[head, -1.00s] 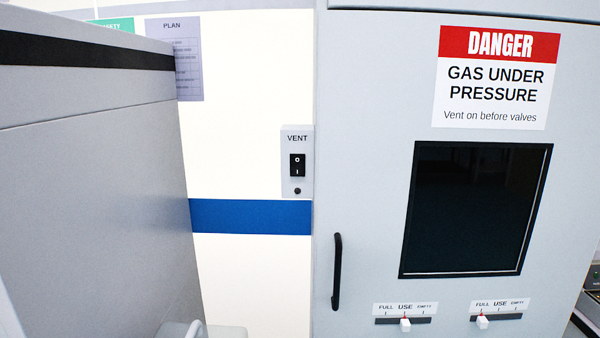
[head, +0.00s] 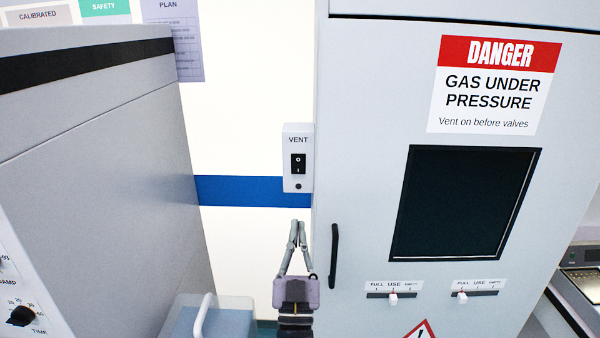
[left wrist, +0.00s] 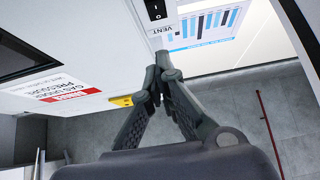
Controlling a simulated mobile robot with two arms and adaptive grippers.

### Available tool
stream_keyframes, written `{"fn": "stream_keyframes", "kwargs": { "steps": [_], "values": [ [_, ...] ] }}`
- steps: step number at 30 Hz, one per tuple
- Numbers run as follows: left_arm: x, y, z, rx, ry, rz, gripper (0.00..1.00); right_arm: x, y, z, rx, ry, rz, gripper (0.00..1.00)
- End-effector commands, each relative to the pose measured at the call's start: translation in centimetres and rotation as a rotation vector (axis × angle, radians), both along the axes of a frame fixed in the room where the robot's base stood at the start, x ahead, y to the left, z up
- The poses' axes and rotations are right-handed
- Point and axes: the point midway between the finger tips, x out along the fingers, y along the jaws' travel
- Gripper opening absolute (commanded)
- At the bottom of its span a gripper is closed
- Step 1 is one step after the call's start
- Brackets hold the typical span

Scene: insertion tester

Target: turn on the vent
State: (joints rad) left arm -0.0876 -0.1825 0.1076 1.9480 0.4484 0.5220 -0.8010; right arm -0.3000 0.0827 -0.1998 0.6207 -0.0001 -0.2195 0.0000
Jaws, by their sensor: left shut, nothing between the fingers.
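The vent box (head: 290,178) is a light grey panel marked VENT, mounted beside the left edge of a grey cabinet. It carries a black rocker switch (head: 298,164) with O at the top and I at the bottom, and a small dark round spot (head: 298,186) below it. Which side of the rocker is pressed I cannot tell. My left gripper (head: 298,226) is shut and empty, pointing up, and appears below the vent box, apart from it. In the left wrist view the fingertips (left wrist: 158,80) show below the switch (left wrist: 155,9). My right gripper is not in view.
The grey cabinet (head: 365,190) has a black door handle (head: 334,255) close right of my gripper, a dark window (head: 465,203), a danger sign (head: 494,85) and two sliders. A grey machine (head: 100,150) stands at left. White wall with a blue stripe (head: 240,190) lies between.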

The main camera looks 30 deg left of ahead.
Motion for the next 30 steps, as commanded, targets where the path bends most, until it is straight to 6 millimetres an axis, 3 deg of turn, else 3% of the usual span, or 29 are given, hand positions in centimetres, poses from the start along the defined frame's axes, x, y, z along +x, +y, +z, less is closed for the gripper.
{"fn": "stream_keyframes", "kwargs": {
  "steps": [14,27,30],
  "values": [
    [0.9,0.5,1.0,0.0,-0.001,-0.001,0.0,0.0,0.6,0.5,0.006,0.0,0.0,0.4],
    [6.9,4.2,6.5,0.0,-0.001,-0.001,0.0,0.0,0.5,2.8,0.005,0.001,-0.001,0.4],
    [8.3,5.1,5.5,0.001,-0.001,-0.001,0.0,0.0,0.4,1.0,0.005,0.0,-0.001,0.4]
  ]
}}
